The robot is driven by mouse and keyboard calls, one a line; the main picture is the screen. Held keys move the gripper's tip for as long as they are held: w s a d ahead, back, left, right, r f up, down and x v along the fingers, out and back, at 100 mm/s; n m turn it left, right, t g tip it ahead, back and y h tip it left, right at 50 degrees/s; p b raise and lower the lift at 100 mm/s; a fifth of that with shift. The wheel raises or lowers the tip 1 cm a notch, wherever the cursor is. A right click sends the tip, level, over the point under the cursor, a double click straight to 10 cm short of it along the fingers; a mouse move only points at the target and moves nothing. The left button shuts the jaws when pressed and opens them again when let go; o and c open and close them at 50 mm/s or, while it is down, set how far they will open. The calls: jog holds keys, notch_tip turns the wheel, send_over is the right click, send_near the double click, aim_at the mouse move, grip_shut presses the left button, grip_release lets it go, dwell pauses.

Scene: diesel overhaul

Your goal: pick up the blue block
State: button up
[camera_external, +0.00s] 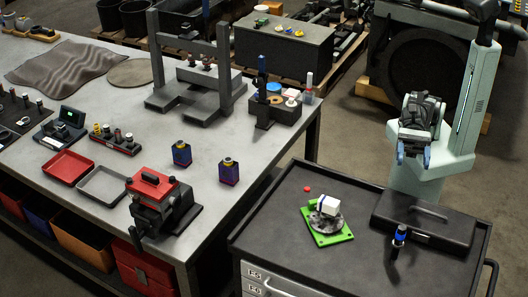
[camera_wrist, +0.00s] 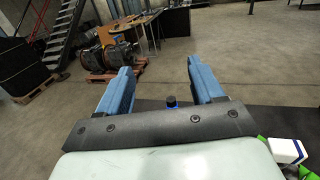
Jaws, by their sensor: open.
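No plain blue block stands out clearly. A white block with a blue band (camera_external: 329,204) sits on a grey round part over a green plate (camera_external: 341,238). My gripper (camera_external: 413,153) is open and empty above the cart's far side; its blue fingers (camera_wrist: 165,68) are wide apart.
The workbench (camera_external: 195,235) holds a red-topped vise (camera_external: 152,195), trays and a grey stand.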

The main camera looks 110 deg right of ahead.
jog(key=w+d+r+m+t+h, duration=0.2)
jog(key=w+d+m+t+h, duration=0.45)
jog(key=w+d, duration=2.05)
jog(key=w+d+m+t+h, duration=0.1)
jog(key=w+d+m+h, duration=0.2)
jog(key=d, duration=1)
jog(key=w+d+m+t+h, duration=0.1)
jog(key=w+d+h, duration=0.35)
jog(key=d, duration=0.85)
jog(key=w+d+m+t+h, duration=0.15)
jog(key=w+d, duration=0.45)
jog(key=d, duration=0.7)
jog(key=g, duration=0.1)
send_near(184, 142)
jog(key=shift+w+d+f, duration=0.1)
jog(key=shift+w+d, duration=0.05)
jog(key=shift+w, duration=2.3)
jog(key=shift+w+d+f, duration=0.1)
jog(key=shift+w, duration=2.4)
grip_shut()
